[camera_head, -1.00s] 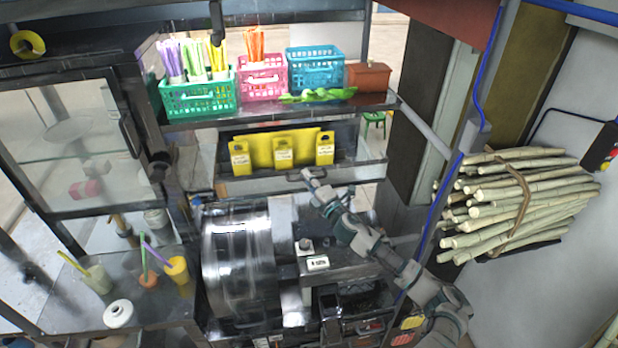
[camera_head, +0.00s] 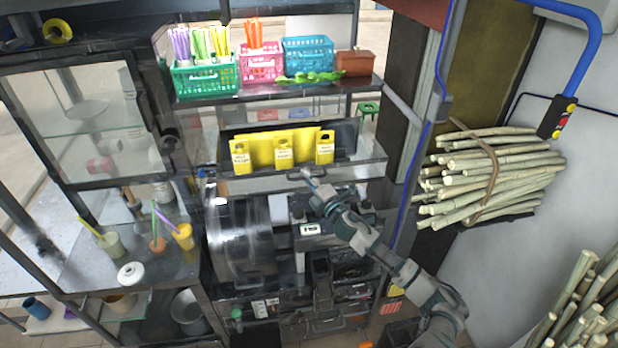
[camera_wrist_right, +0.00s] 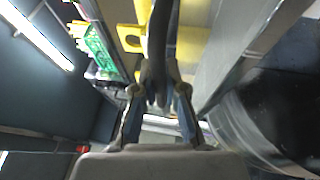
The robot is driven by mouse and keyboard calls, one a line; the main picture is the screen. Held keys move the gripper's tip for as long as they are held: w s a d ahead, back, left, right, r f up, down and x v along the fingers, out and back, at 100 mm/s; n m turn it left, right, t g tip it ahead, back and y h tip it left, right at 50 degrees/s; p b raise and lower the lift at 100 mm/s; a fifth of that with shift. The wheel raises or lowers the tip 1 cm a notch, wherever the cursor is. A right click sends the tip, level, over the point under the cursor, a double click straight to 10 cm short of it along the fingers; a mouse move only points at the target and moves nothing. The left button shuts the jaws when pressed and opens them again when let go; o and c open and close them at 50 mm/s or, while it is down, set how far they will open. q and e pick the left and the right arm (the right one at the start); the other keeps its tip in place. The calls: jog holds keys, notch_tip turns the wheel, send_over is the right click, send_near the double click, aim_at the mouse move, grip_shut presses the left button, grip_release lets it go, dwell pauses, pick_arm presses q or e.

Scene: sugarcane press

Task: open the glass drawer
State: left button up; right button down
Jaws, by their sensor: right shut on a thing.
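The glass drawer (camera_head: 355,163) hangs below the basket shelf in the head view. It has a clear front, and upright yellow cards (camera_head: 285,150) stand inside it. A dark band shows behind the cards; I cannot tell how far the drawer is out. My right gripper (camera_head: 308,176) reaches from the lower right to the handle at the middle of the drawer's lower front. In the right wrist view, its two fingers (camera_wrist_right: 160,95) are closed around the dark handle bar (camera_wrist_right: 160,45), with yellow cards beyond. My left gripper is out of view.
A shelf (camera_head: 270,88) with green (camera_head: 205,78), pink and blue baskets lies above the drawer. The metal drum (camera_head: 238,240) of the press is below. A glass cabinet (camera_head: 90,125) stands left, and bundled sugarcane (camera_head: 490,175) lies right.

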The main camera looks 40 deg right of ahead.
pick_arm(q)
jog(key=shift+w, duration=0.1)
pick_arm(e)
jog(key=shift+a+f, duration=0.15)
jog(key=shift+f, duration=0.1)
jog(key=shift+w+f, duration=0.1)
jog(key=shift+w, duration=0.05)
jog(key=c, duration=1.3)
grip_release()
jog(key=shift+o, duration=0.5)
jog(key=shift+w, duration=0.1)
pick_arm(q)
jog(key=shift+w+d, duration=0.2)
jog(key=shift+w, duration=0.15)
pick_arm(e)
jog(key=shift+w, duration=0.15)
jog(key=shift+s, duration=0.3)
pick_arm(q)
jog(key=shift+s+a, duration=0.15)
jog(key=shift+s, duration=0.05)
pick_arm(e)
jog(key=s+a+f, duration=0.1)
jog(key=s+f, duration=0.1)
jog(key=s, duration=0.9)
